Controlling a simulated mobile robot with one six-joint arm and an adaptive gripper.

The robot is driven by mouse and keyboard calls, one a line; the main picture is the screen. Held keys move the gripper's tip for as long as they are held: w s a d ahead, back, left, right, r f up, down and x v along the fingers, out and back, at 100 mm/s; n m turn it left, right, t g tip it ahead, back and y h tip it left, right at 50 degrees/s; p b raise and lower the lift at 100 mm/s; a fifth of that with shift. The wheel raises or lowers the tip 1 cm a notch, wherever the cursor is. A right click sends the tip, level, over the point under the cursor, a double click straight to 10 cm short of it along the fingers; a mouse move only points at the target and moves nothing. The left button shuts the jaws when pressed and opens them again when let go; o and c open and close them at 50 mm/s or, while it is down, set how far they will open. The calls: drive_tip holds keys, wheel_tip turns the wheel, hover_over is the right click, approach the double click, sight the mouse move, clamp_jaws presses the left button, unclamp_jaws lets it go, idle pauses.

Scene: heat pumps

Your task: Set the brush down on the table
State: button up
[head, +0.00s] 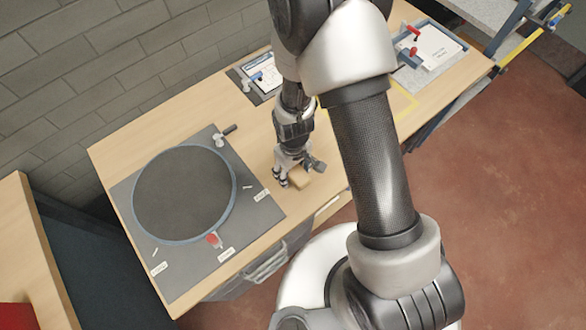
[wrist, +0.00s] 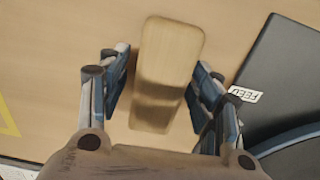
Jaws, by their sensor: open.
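The brush shows as a light wooden block (wrist: 172,55) in the wrist view, lying on the table between my two fingers. In the head view the brush (head: 300,179) is small, on the wooden table (head: 250,125) just below my gripper (head: 290,178). My gripper is open, with one finger on each side of the brush and a visible gap on both sides. In the wrist view my gripper (wrist: 160,95) partly frames the block. Its underside is hidden.
A dark plate with a large round disc (head: 184,193) lies left of the gripper, with a red part (head: 213,240) at its edge. A FEED label (wrist: 245,95) is on the plate. Clamped papers (head: 432,48) lie at the back right. Bare table surrounds the brush.

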drive_tip(key=shift+r, duration=0.1)
wheel_tip(320, 180, up, 12)
drive_tip(key=p, duration=0.3)
drive_tip(key=shift+r+p, duration=0.15)
drive_tip(key=shift+p, duration=0.25)
drive_tip(key=d+r+m+t, duration=0.1)
drive_tip(key=d+r+m, duration=0.15)
drive_tip(key=r, duration=0.75)
drive_tip(key=s+d+r+m+t, duration=0.1)
drive_tip(key=s+d+r, duration=0.3)
drive_tip(key=r, duration=0.5)
drive_tip(key=s+d+r+m+t, duration=0.2)
drive_tip(key=s+d+r+m, duration=0.1)
drive_tip(key=s+r, duration=0.5)
drive_tip(key=shift+s+d+r+t, duration=0.35)
drive_tip(key=shift+s+d, duration=0.25)
drive_tip(key=shift+d, duration=0.25)
drive_tip(key=shift+f, duration=0.15)
